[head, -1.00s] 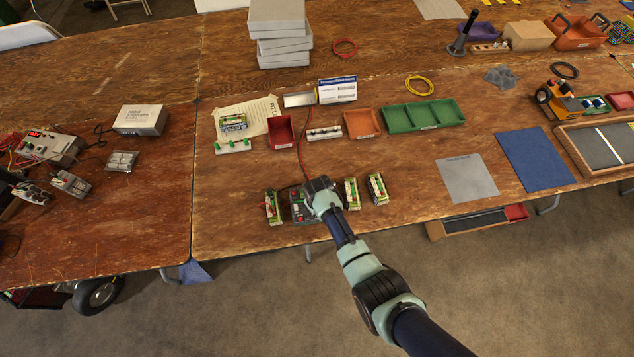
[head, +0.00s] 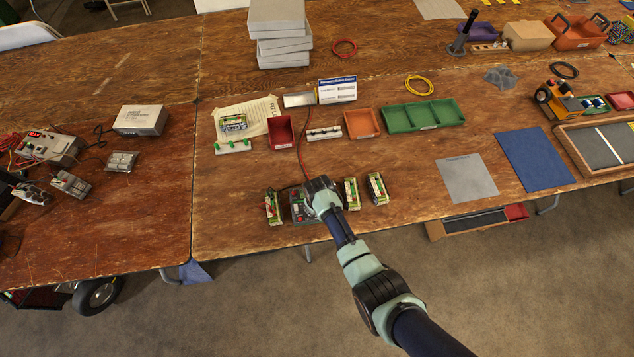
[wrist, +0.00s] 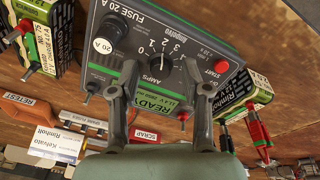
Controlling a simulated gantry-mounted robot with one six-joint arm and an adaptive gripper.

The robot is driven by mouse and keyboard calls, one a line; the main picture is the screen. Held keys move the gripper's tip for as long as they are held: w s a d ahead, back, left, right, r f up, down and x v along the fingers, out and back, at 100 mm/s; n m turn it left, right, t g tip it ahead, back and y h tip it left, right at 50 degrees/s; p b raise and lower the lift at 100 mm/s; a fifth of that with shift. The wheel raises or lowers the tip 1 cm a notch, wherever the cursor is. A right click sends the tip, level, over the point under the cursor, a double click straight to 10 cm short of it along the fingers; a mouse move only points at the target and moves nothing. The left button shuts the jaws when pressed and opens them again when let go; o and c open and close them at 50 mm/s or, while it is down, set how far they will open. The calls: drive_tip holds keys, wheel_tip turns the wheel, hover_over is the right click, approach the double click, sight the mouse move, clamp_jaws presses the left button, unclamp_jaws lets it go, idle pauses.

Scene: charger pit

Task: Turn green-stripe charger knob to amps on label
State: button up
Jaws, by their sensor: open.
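In the head view my gripper hides part of the charger (head: 298,207).
More batteries (head: 376,188) stand to the right of the charger and one (head: 273,207) to its left. A red bin (head: 281,132), an orange bin (head: 362,123) and a green tray (head: 424,115) lie behind. A red cable rises behind the charger. The wood right of the batteries is clear.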

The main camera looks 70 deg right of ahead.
wheel_tip(320, 180, up, 12)
drive_tip(key=a, duration=0.2)
drive_tip(key=shift+s+f, duration=0.2)
drive_tip(key=shift+s, duration=0.25)
